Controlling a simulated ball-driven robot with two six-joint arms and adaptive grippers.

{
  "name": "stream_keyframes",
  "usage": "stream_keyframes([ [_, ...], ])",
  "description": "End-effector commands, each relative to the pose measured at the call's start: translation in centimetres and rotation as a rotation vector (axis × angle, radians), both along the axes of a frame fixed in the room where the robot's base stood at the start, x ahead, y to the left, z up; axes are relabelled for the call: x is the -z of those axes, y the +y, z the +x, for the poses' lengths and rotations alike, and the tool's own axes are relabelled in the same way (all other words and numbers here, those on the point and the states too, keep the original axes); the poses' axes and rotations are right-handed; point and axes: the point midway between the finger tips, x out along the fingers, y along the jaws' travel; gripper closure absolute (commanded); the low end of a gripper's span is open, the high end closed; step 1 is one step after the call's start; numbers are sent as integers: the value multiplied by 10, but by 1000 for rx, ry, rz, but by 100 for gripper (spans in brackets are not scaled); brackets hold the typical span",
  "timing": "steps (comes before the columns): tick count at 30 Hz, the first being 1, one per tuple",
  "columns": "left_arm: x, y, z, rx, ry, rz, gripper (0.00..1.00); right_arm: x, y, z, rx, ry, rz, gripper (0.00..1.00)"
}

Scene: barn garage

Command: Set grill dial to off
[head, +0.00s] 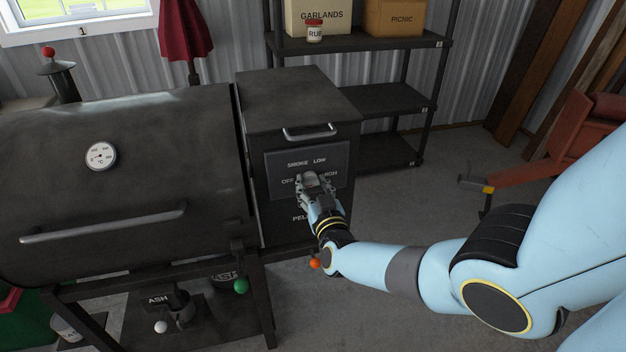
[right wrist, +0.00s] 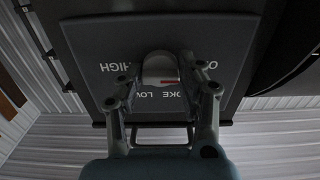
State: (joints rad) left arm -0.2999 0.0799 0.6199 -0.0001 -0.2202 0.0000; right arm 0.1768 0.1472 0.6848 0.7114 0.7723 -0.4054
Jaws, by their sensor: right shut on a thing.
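The grill dial (right wrist: 158,66) is a pale round knob with a red mark on its lower right edge in the right wrist view. It sits on a dark control panel (head: 336,160) labelled OFF, SMOKE, LOW and HIGH, on the box at the grill's right end. The lettering is upside down in the right wrist view. My right gripper (head: 316,182) is at the panel, its fingers (right wrist: 160,90) shut on the dial from both sides. In the head view the gripper hides the dial and part of the lower labels. I cannot tell the exact setting. My left gripper is not in view.
The black grill (head: 120,185) with a thermometer fills the left. A handle (head: 310,133) juts out above the panel. A metal shelf (head: 390,98) with boxes stands behind. A red wheelbarrow-like object (head: 590,125) is at right. Floor between is clear.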

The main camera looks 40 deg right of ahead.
Motion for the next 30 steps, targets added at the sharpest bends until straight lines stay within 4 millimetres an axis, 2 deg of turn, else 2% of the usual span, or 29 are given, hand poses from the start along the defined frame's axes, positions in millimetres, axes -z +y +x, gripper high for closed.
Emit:
stream_keyframes([
  [7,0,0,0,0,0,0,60,2,1,-1,-2,4,0,95],
  [8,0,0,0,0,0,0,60,2,1,-1,-2,4,0,60],
  [13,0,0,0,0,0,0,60,1,1,0,-1,3,1,38],
  [23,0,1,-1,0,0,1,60,1,2,-3,-1,2,0,38],
  [26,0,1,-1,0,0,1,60,2,7,-12,-2,2,1,38],
  [30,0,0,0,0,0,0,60,3,21,-38,-2,4,2,38],
])
